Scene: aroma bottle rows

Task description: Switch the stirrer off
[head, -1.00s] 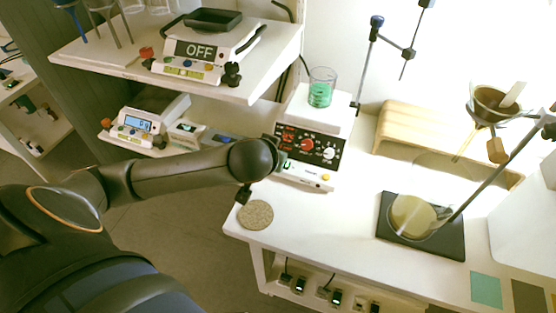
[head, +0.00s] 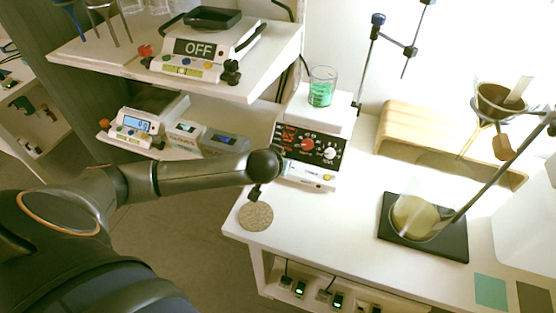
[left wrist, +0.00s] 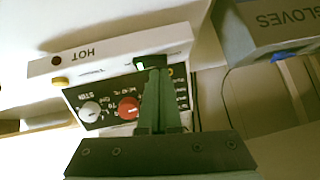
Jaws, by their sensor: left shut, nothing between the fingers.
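The stirrer (head: 312,149) stands on the white bench, with a dark front panel, lit red digits, a red knob and a pale knob. A beaker of green liquid (head: 320,93) sits on its white top. In the left wrist view the stirrer's panel (left wrist: 92,93) appears turned around, with a dark rocker switch (left wrist: 163,61) showing a green light at one side. My left gripper (left wrist: 158,72) is shut and empty, its fingertips overlapping the switch's edge in the picture; I cannot tell whether they touch. In the head view my wrist hides the fingers and switch. My right gripper is out of view.
A device with an OFF sign (head: 198,48) stands on the upper shelf. A balance (head: 140,122) and boxes (head: 222,142) sit on the lower shelf. A cork disc (head: 256,215) lies at the bench edge. A flask (head: 412,215) stands on a dark base to the right.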

